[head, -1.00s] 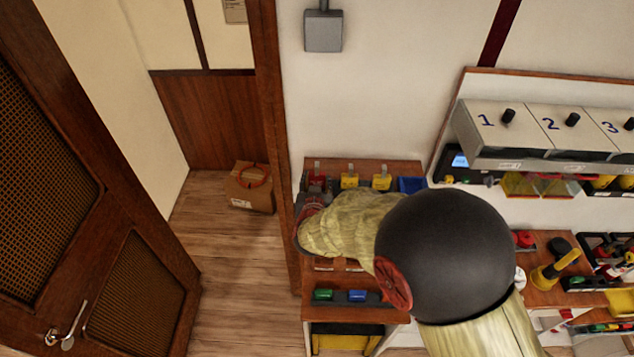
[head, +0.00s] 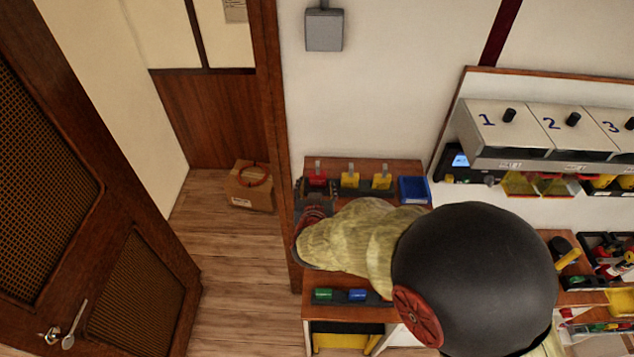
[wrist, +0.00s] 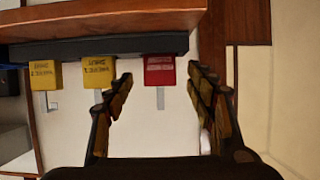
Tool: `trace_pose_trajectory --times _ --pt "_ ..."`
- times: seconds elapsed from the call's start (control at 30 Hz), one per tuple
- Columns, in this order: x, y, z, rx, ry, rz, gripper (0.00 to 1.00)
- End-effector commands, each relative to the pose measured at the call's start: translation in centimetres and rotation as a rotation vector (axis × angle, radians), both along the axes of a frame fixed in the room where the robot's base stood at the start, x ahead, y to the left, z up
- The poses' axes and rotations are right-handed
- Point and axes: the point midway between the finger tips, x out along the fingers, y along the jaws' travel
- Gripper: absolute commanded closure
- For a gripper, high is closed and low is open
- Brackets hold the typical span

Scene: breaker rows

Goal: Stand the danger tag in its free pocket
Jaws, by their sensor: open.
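A red tag (head: 317,179) stands at the left end of a dark rack at the back of the wooden bench, with two yellow tags (head: 350,180) to its right. In the wrist view the red tag (wrist: 159,70) hangs from the dark rack (wrist: 100,48), beside the yellow tags (wrist: 98,72); its lettering is too small to read. My gripper (wrist: 162,85) is open and empty, its fingers on either side of the red tag's line, with the tag apparently just beyond the fingertips. I cannot tell whether they touch it. In the head view my wrist hides part of the bench.
A blue bin (head: 413,190) stands right of the tags. A front rack holds a green piece (head: 323,295) and a blue piece (head: 357,296). A door frame edges the bench's left. Numbered breaker boxes (head: 510,127) hang at right. A cardboard box (head: 250,186) sits on the floor.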

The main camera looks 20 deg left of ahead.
Motion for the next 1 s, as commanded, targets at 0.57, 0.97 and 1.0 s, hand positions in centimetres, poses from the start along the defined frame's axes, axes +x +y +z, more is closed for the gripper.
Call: trace_pose_trajectory --times 0.57,0.97,1.0 --pt "-7.3 -1.7 3.6 0.004 -0.006 -0.001 0.45" --pt "-6.5 -2.5 5.7 0.049 0.026 0.018 0.45" --pt "-6.2 -3.0 6.6 0.069 0.048 0.030 0.45"
